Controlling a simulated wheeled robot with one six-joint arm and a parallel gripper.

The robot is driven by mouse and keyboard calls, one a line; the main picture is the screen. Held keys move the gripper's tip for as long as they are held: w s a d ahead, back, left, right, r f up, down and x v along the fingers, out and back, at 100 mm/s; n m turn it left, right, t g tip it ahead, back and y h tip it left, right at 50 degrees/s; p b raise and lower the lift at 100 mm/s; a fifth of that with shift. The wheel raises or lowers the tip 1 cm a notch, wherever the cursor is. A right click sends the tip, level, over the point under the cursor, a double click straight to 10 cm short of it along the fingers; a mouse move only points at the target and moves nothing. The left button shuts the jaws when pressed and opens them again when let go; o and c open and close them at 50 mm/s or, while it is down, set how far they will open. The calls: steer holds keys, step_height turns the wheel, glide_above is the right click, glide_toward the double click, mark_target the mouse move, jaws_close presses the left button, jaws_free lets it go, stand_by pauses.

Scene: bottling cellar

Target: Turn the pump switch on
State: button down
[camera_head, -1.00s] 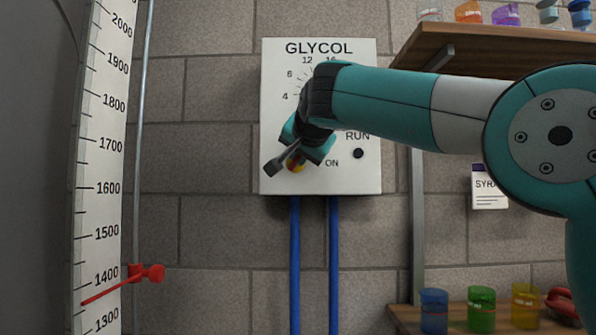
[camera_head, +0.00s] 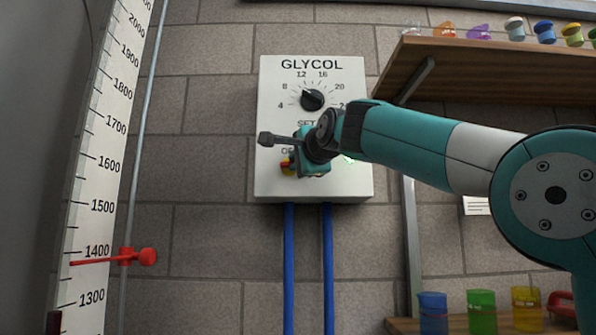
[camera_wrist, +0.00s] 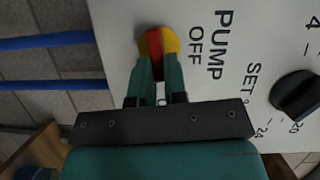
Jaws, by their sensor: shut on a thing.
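The pump switch (camera_head: 287,168), a red handle on a yellow disc, sits low on the white GLYCOL box (camera_head: 262,120). In the wrist view, the switch (camera_wrist: 157,42) is between the fingertips of my gripper (camera_wrist: 157,68), which is shut on its handle. The red handle runs roughly parallel to the PUMP lettering, crosswise on the box. OFF (camera_wrist: 194,47) stands above the switch on the box; the ON label is hidden behind my gripper (camera_head: 294,168). A small green glow (camera_head: 349,161) shows on the box just right of my arm, where the RUN lamp is.
A black set dial (camera_head: 312,99) sits above the switch. Two blue pipes (camera_head: 289,260) run down from the box. A wooden shelf (camera_head: 480,62) with small jars is at upper right. A scale with a red pointer (camera_head: 148,257) stands at left.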

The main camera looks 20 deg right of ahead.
steer(key=shift+f+m+t+b, duration=0.2)
steer(key=shift+m+t+b, duration=0.15)
steer(key=shift+m, duration=0.15)
stand_by(0.3)
steer(key=c, duration=1.2)
jaws_free()
steer(key=shift+o, duration=0.2)
steer(key=s+d+b, duration=0.1)
steer(key=s+b, duration=0.1)
steer(key=s, duration=1.5)
steer(key=shift+s+d, duration=0.15)
